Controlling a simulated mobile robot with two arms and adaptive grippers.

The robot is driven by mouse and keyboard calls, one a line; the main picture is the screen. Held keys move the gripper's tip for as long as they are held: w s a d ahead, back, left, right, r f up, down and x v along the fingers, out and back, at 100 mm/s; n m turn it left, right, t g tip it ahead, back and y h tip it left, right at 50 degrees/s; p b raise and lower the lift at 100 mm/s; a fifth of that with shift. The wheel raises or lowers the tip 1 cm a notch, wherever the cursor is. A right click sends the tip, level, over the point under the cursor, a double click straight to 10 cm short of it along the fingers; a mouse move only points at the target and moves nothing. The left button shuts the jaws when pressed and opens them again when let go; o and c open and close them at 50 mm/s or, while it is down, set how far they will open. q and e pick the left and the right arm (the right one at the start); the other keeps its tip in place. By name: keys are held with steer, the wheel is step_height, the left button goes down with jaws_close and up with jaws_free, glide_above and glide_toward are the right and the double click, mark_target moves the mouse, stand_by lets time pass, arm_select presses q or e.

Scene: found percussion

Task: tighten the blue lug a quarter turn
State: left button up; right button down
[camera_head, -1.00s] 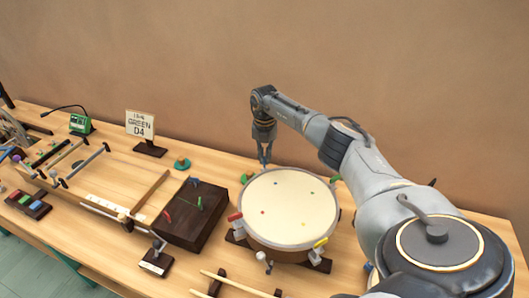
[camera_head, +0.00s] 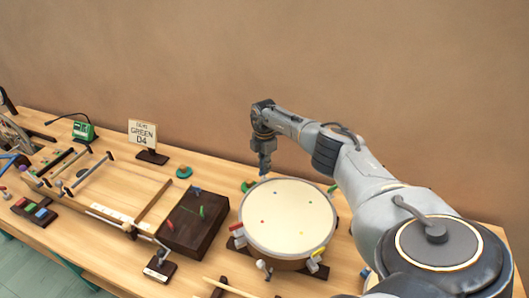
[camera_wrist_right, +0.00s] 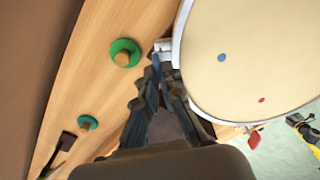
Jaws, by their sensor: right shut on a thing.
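The drum (camera_head: 288,215) with a cream head and grey rim stands on the bench; the head bears small coloured dots. My right gripper (camera_head: 264,170) points down at the drum's back-left rim. In the right wrist view, its dark fingers (camera_wrist_right: 158,68) are shut on the blue lug (camera_wrist_right: 156,62), just outside the rim and mostly hidden between them. A blue dot (camera_wrist_right: 222,57) lies on the head nearby. A red lug (camera_head: 236,227), a yellow lug (camera_head: 318,252) and a green lug (camera_head: 332,188) sit around the rim. My left gripper is not in view.
A dark box (camera_head: 193,222) with coloured pegs stands left of the drum. A sign reading GREEN D4 (camera_head: 143,133) stands behind it. Green discs with knobs (camera_head: 184,172) lie near the back edge, close to the wall. Wooden sticks (camera_head: 228,287) lie in front.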

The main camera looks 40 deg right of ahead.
steer(key=shift+r+m, duration=0.15)
steer(key=shift+m, duration=0.45)
steer(key=shift+p, duration=0.3)
steer(key=c, duration=1.5)
jaws_free()
step_height(320, 180, up, 12)
